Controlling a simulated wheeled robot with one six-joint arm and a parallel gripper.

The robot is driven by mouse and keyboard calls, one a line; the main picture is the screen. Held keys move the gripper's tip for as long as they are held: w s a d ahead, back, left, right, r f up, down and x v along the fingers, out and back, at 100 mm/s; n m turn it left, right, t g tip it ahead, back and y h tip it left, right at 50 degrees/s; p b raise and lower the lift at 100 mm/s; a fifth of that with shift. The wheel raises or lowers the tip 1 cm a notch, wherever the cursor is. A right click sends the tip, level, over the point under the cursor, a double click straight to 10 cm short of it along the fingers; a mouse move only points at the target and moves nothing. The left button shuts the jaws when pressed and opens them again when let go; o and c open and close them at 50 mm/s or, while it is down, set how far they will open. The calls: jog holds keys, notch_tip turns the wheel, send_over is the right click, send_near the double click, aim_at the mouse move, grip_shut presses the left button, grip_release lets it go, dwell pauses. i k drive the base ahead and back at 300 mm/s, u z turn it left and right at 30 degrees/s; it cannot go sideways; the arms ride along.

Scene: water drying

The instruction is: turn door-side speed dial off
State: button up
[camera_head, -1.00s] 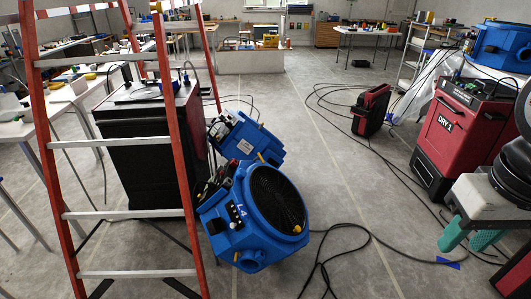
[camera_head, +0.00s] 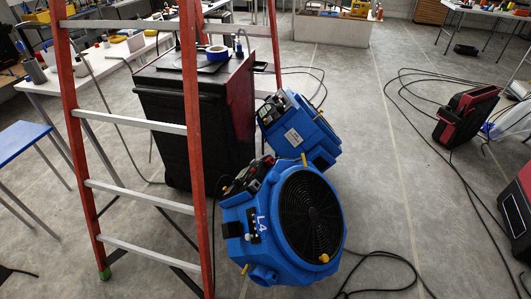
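A blue air mover marked L4 (camera_head: 262,258) stands on the floor near the middle, its black round grille (camera_head: 311,210) facing right. A dark control panel with small red and light parts (camera_head: 248,176) is on its top left. A second blue air mover (camera_head: 300,135) stands tilted just behind it, with a dark panel (camera_head: 272,108) on its upper left. Dials on these panels are too small to read, and I cannot tell which one is the door-side speed dial. No door shows. My gripper is not in view.
A red stepladder (camera_head: 195,150) stands left of the L4 air mover, partly in front of a black and red cabinet unit (camera_head: 163,110). Black cables (camera_head: 380,258) lie on the floor at right. A red and black case (camera_head: 467,115) stands farther right.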

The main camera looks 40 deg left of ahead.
aim_at(253, 164)
jog(key=u, duration=0.25)
jog(key=i, duration=0.7)
jog(key=u, duration=1.05)
jog(key=i, duration=0.6)
jog(key=u, duration=0.55)
